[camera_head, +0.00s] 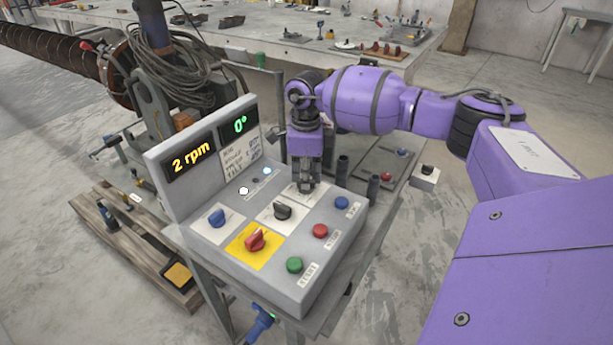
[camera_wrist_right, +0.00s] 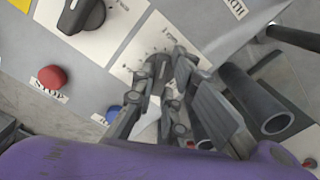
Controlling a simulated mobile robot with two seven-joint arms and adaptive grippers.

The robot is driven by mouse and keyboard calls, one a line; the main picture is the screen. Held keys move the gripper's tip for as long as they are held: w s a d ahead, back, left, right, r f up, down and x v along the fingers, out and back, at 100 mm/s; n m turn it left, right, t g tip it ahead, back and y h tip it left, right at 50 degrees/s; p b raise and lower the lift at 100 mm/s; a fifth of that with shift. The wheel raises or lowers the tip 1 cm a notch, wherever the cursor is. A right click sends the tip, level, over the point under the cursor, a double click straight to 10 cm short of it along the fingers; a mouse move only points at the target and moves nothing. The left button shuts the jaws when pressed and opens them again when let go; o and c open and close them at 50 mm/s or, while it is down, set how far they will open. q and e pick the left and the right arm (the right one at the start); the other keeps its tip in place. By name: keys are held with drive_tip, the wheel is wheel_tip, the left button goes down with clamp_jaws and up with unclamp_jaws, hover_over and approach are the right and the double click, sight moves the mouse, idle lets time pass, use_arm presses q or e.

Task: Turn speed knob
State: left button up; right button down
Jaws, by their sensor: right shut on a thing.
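The control box (camera_head: 330,233) stands on a metal table, with a display reading 2 rpm (camera_head: 190,158) and another reading 0° (camera_head: 240,125). My right gripper (camera_head: 305,186) reaches down onto the white plate at the back right of the sloped panel. In the right wrist view its fingers (camera_wrist_right: 168,76) are closed around a dark knob (camera_wrist_right: 156,70) with a printed scale around it, which I take as the speed knob. In the head view the gripper mostly hides this knob. My left gripper is not in view.
Close by on the panel are a black knob (camera_head: 282,211), a blue knob (camera_head: 217,217), a red knob (camera_head: 255,241) on yellow, and blue (camera_head: 341,202), red (camera_head: 320,231) and green (camera_head: 294,264) buttons. Dark upright tubes (camera_wrist_right: 258,98) stand beside the box, near the gripper.

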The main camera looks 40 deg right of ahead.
idle(0.6)
drive_tip(key=c, duration=1.8)
unclamp_jaws()
drive_tip(key=shift+o, duration=0.2)
wheel_tip(320, 180, up, 12)
drive_tip(key=shift+f, duration=0.1)
